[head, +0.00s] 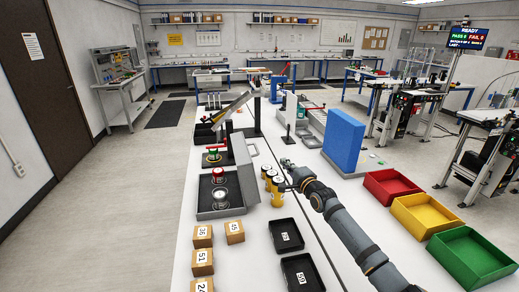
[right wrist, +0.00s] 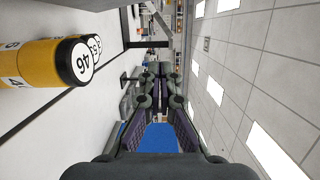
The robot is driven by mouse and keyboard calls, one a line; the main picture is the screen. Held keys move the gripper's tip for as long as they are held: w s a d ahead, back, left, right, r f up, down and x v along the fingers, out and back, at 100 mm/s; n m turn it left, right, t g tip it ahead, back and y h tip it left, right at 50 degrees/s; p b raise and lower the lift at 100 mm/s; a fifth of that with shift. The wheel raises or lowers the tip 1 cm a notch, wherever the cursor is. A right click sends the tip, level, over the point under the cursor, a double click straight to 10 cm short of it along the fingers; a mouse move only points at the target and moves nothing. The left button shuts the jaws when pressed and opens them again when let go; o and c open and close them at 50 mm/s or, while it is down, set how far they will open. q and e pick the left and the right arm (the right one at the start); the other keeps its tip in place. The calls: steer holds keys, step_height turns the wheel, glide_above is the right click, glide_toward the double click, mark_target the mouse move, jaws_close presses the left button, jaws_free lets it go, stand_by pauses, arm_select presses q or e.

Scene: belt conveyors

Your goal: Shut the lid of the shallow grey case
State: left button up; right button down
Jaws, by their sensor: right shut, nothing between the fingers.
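The shallow grey case (head: 205,214) sits open on the white table in the head view. Its lid (head: 247,170) stands steeply raised along the case's right side. A red-topped item (head: 217,176) and a clear or silver round item (head: 220,196) are inside. My right gripper (head: 287,163) is to the right of the lid, apart from it, pointing away over the table. In the right wrist view its fingers (right wrist: 155,85) are together and empty. My left gripper is not in view.
Several yellow cylinders (head: 277,190) stand between the lid and my right arm; they show close in the wrist view (right wrist: 40,62). A blue block (head: 343,140) stands to the right. Numbered boxes (head: 202,262) and black trays (head: 286,236) are in front.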

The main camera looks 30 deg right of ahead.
steer(key=w+b, duration=0.2)
steer(key=w, duration=0.1)
steer(key=shift+d+b, duration=0.1)
steer(key=shift+b, duration=0.25)
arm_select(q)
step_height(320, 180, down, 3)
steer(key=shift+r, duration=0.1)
arm_select(e)
steer(key=w+a, duration=0.3)
steer(key=w, duration=0.4)
steer(key=shift+w+a+r, duration=0.15)
steer(key=shift+w+a, duration=0.25)
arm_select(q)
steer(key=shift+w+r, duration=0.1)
